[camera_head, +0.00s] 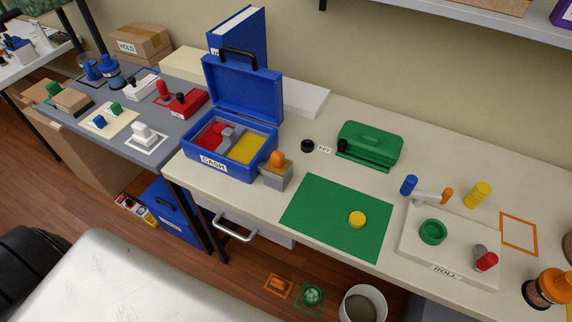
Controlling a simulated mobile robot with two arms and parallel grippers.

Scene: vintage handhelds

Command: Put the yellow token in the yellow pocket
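The yellow token (357,219), a short round disc, lies on the green mat (318,201) in the middle of the near table. The blue cash box (218,168), labelled CASH, stands at the left end of this table with its lid (243,88) raised. Inside it, a yellow pocket (247,150) lies on the right and a red pocket (211,136) on the left, with a grey piece (229,137) between or over them. The yellow pocket looks empty. Neither of my grippers shows in the head view.
A grey block with an orange knob (277,171) stands at the box's right front corner. A green hole-punch-like device (369,146) stands behind the mat. A white ROLL board (450,247) with pegs is at right, a yellow cylinder (478,195) behind it. A drawer handle (234,229) juts out below.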

